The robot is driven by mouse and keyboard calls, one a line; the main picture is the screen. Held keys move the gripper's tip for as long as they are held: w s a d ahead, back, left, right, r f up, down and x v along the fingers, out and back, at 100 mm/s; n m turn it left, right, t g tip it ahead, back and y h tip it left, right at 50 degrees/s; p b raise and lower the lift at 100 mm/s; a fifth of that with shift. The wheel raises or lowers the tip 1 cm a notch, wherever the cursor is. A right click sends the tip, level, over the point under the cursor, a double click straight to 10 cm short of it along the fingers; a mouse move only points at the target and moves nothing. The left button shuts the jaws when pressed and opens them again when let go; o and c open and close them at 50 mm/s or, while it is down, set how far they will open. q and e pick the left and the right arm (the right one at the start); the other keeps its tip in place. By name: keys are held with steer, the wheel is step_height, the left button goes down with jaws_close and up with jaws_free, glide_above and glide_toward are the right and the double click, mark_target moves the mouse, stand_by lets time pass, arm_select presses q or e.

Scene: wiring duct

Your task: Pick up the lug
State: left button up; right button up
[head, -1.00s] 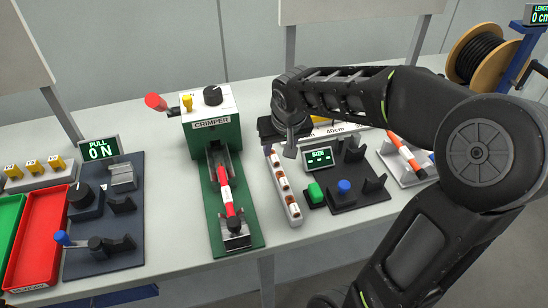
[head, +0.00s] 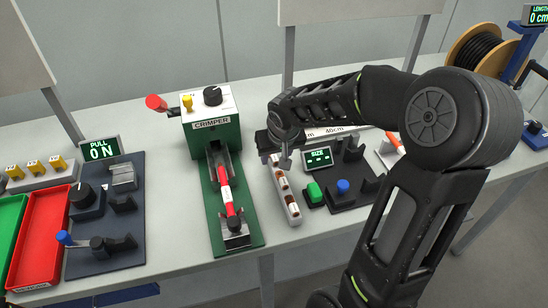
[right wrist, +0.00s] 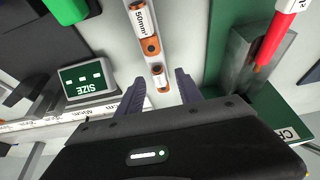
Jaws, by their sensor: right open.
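The lugs are small copper pieces with white labels, lying in a row in a narrow white rack (head: 293,217) in the middle of the table. In the right wrist view one lug (right wrist: 158,77) sits at the rack's end, between my finger tips. Another lug (right wrist: 143,22), marked 50 mm², lies farther along the same rack. My right gripper (right wrist: 160,84) is open and empty, with one finger on each side of the rack end. In the head view my right gripper (head: 285,158) is over the rack's far end, partly hidden by its own wrist. My left gripper is not in view.
The green crimper (head: 212,130) with a red-handled tool stands left of the rack. The size gauge (head: 317,157) with its green and blue buttons stands close on the right. A ruler strip lies behind. Red tray (head: 40,235) and pull tester (head: 100,150) are at far left.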

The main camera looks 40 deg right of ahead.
stand_by(0.4)
jaws_close()
stand_by(0.4)
